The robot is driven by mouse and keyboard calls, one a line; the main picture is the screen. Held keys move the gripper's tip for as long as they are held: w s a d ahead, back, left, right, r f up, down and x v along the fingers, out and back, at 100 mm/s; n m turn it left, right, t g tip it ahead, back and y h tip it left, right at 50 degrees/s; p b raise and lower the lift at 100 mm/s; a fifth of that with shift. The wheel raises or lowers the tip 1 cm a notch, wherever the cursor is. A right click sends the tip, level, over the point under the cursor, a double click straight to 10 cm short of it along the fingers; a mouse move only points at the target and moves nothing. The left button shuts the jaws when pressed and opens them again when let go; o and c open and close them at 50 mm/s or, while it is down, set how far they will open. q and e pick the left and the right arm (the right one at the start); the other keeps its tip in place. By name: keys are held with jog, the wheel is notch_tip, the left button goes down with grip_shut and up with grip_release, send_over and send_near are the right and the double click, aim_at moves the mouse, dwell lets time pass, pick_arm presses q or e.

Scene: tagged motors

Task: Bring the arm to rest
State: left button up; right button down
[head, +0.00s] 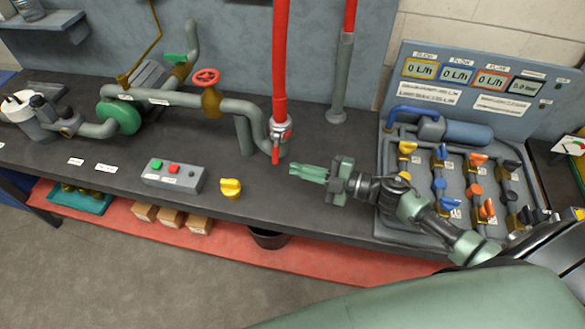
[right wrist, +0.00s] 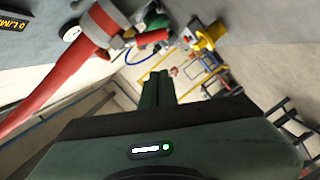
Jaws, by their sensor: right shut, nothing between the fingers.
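My right gripper (head: 292,170) is above the dark workbench (head: 120,185), its fingers pointing left. It is shut and holds nothing; the closed fingers also show in the right wrist view (right wrist: 158,88). The fingertips are just right of the red hose's lower end and apart from the yellow knob on the bench. My right arm (head: 425,215) reaches in from the lower right, in front of the valve panel. My left gripper is not in view.
A red hose (head: 281,60) hangs to a fitting by the grey pipe. A yellow knob (head: 230,188) and a button box (head: 173,175) stand near the bench's front edge. The valve panel (head: 395,150) with several coloured valves stands at right. A red lower shelf (head: 240,250) runs beneath.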

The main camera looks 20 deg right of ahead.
jog(key=s+d+f+m+t+h+b, duration=0.2)
jog(key=s+d+f+m+h, duration=0.15)
jog(key=d+m+h, duration=0.75)
jog(key=s+a+f+m+g, duration=0.2)
jog(key=s+a+m+g, duration=0.25)
jog(key=s, duration=0.45)
jog(key=s+a+f+m+g, duration=0.2)
jog(key=s+a+m+g, duration=0.3)
jog(key=s, duration=0.4)
notch_tip(320, 180, down, 26)
jog(key=s+a+n+g+b, duration=0.1)
jog(key=s+n+g, duration=0.1)
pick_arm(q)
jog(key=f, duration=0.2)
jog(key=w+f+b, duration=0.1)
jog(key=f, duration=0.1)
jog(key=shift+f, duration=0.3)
pick_arm(e)
jog(key=s+d+f+g+h, duration=0.1)
jog(key=s+d+f, duration=0.2)
jog(key=s+f, duration=1.4)
jog(key=shift+f, duration=0.6)
